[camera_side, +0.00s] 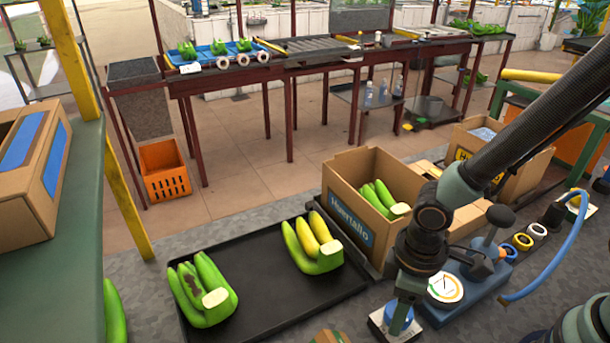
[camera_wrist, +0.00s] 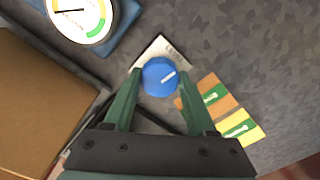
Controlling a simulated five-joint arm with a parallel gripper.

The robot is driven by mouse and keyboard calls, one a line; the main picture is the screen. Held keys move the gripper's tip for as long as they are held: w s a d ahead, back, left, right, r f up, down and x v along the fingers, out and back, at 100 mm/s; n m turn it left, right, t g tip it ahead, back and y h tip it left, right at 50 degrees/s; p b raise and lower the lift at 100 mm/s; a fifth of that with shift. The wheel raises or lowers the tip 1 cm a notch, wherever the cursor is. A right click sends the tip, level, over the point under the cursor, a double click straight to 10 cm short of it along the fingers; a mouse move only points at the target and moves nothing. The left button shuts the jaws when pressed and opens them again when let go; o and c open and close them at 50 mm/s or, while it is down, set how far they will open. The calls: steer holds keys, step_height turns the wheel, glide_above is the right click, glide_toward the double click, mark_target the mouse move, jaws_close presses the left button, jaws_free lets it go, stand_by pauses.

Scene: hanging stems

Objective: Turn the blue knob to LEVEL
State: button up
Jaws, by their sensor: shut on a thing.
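The blue knob (camera_wrist: 158,78) sits on a small white plate (camera_wrist: 157,47) that has small lettering near its top corner, hard to read. A short white line on the knob points right and slightly up in the wrist view, not straight at the lettering. My gripper (camera_wrist: 160,82) has a green finger on each side of the knob and is shut on it. In the side view my gripper (camera_side: 402,296) points down over the knob (camera_side: 398,319), hiding part of it. The plate (camera_side: 379,321) shows below.
A blue scale with a round dial (camera_side: 445,288) stands close to the right; the dial also shows in the wrist view (camera_wrist: 80,15). A cardboard box of bananas (camera_side: 350,215) is behind. A black tray (camera_side: 270,300) with banana bunches lies left. Coloured cards (camera_wrist: 215,95) lie beside the plate.

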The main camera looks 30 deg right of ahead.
steer(key=shift+n, duration=0.6)
steer(key=o, duration=1.4)
steer(key=shift+c, duration=0.2)
steer(key=shift+r, duration=0.15)
step_height(320, 180, up, 12)
steer(key=w+d+r+m+t, duration=0.2)
steer(key=w+d+r+m, duration=0.1)
steer(key=d, duration=0.4)
steer(key=w+d+r+m+t, duration=0.3)
steer(key=d+r+m, duration=0.2)
steer(key=d, duration=0.3)
steer(key=shift+d+r+m+t, duration=0.2)
steer(key=shift+d+m+t, duration=0.1)
steer(key=shift+m, duration=0.1)
